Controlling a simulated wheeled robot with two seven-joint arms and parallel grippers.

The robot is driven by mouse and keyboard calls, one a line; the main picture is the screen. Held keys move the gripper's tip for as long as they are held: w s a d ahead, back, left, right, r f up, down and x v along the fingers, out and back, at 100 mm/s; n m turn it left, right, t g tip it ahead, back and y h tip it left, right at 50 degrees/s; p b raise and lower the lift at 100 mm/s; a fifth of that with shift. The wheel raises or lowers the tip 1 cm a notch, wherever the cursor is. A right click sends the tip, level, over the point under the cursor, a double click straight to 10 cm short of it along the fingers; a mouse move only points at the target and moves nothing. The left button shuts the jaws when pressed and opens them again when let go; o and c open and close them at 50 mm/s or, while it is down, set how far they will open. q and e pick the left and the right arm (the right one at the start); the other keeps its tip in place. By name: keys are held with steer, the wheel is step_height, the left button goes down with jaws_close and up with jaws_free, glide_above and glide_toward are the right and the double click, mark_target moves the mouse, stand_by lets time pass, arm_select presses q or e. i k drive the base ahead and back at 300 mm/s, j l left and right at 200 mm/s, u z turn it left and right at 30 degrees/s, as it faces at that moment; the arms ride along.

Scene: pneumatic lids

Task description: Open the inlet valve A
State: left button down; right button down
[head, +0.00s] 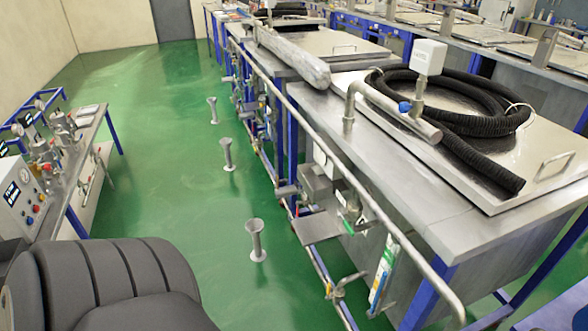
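I cannot tell which fitting is inlet valve A, as no label for it is readable. A blue valve knob (404,107) sits on the metal pipe on top of the nearest tank, below a white box (430,57). A small green handle (349,228) shows among the fittings on the tank's front side. More valves and pipes (268,110) run along the lower front of the tanks, too small to tell apart. Neither of my grippers is in view.
A black hose (485,165) lies coiled on the nearest tank's lid (470,95). A long metal rail (365,200) runs along the tanks. Several stools or posts (256,240) stand on the green floor. A bench with a control panel (20,195) and a dark padded chair-like shape (110,285) are left.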

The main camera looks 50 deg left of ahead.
mark_target(348, 228)
steer(key=u, duration=1)
steer(key=j+z, duration=0.1)
steer(key=z, duration=0.4)
steer(key=j+z, duration=0.2)
steer(key=j, duration=0.3)
steer(key=k+j+z, duration=0.2)
steer(key=j, duration=0.3)
steer(key=j+z, duration=0.2)
steer(key=j, duration=0.3)
steer(key=k+j+z, duration=0.2)
steer(key=j, duration=0.25)
steer(key=i+j+z, duration=0.1)
steer(key=j, duration=0.4)
steer(key=i+j+z, duration=0.1)
steer(key=j, duration=0.35)
steer(key=i+j+z, duration=0.1)
steer(key=j, duration=0.45)
steer(key=i+j+z, duration=0.1)
steer(key=j, duration=0.4)
steer(key=i+j+z, duration=0.1)
steer(key=i+j, duration=0.2)
steer(key=j, duration=0.1)
